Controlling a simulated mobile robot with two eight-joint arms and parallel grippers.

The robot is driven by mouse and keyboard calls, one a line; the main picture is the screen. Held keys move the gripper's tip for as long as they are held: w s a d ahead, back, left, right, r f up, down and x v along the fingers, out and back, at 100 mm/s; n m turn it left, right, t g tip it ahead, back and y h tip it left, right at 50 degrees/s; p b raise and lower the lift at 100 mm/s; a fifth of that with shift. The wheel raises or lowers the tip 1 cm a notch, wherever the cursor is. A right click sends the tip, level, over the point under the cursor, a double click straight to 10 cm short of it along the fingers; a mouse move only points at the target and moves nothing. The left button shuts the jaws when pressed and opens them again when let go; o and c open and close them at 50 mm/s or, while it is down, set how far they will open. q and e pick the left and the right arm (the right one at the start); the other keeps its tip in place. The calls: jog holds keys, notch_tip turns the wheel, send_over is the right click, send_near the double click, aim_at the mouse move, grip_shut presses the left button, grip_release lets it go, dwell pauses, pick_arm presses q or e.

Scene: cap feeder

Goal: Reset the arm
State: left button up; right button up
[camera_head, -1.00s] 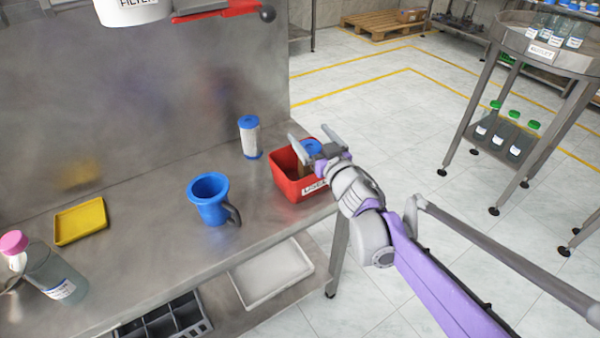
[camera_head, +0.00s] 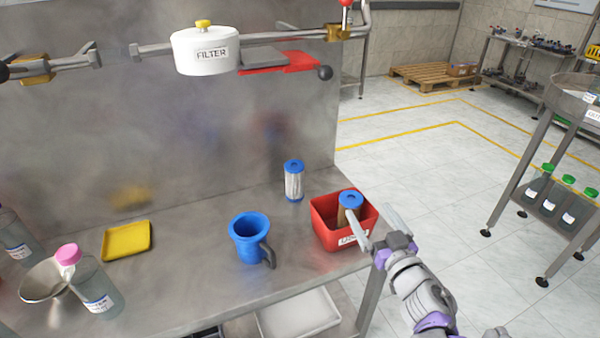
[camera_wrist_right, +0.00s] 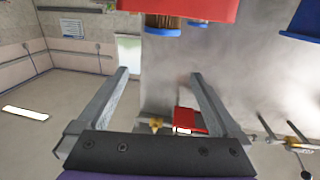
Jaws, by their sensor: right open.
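My right gripper (camera_head: 374,230) is open and empty, just right of the red bin (camera_head: 326,226) in the head view. One finger overlaps the bin's right front edge in the picture; I cannot tell whether it touches. A brown used filter with a blue cap (camera_head: 350,200) stands in the bin. In the right wrist view the two fingers (camera_wrist_right: 160,73) are spread with nothing between them, and the red bin (camera_wrist_right: 205,8) is at the top edge. My left gripper is out of view.
A white filter with blue ends (camera_head: 293,182) and a blue jug (camera_head: 248,240) stand on the steel bench. A yellow tray (camera_head: 127,240) and a pink-capped bottle (camera_head: 95,285) are at left. The white FILTER housing (camera_head: 206,52) hangs above.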

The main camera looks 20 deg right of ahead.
jog(key=s+a+f+g, duration=0.6)
jog(key=s+a+f, duration=0.1)
jog(key=s+f, duration=0.25)
jog(key=s+a+f+g, duration=0.6)
jog(key=s+f+g, duration=0.1)
jog(key=s+f, duration=0.25)
pick_arm(q)
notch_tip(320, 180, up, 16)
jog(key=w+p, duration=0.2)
jog(key=p, duration=1.2)
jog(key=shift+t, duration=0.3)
pick_arm(e)
notch_tip(320, 180, up, 15)
jog(key=w+a+y, duration=0.1)
jog(key=shift+n, duration=0.4)
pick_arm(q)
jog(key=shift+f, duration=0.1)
pick_arm(e)
jog(key=shift+a, duration=0.1)
